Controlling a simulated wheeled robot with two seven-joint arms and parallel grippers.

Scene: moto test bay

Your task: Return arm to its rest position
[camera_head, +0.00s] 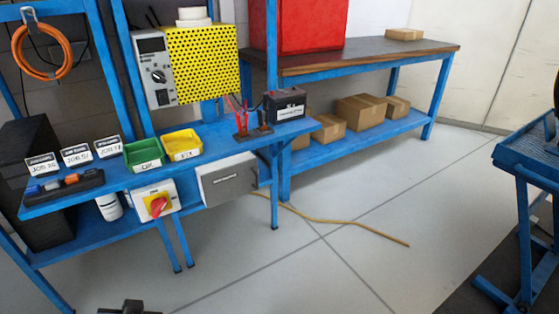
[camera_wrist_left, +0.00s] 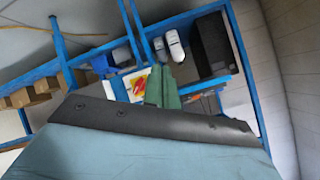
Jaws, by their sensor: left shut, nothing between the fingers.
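My left gripper (camera_wrist_left: 160,88) shows in the left wrist view as two greenish fingers pressed together beyond a dark plate. It is shut with nothing held. Only a small dark piece that looks like part of my left arm or gripper shows at the bottom edge of the head view, left of the middle; the rest of the arm is out of that view. My right gripper is not in view.
A blue workbench (camera_head: 120,178) carries a green bin (camera_head: 143,155), a yellow bin (camera_head: 182,144), white labels and a black battery (camera_head: 285,104). A red rotary switch (camera_head: 158,205) is on its front. A yellow cable (camera_head: 350,222) lies on clear floor. A blue stand (camera_head: 525,165) is right.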

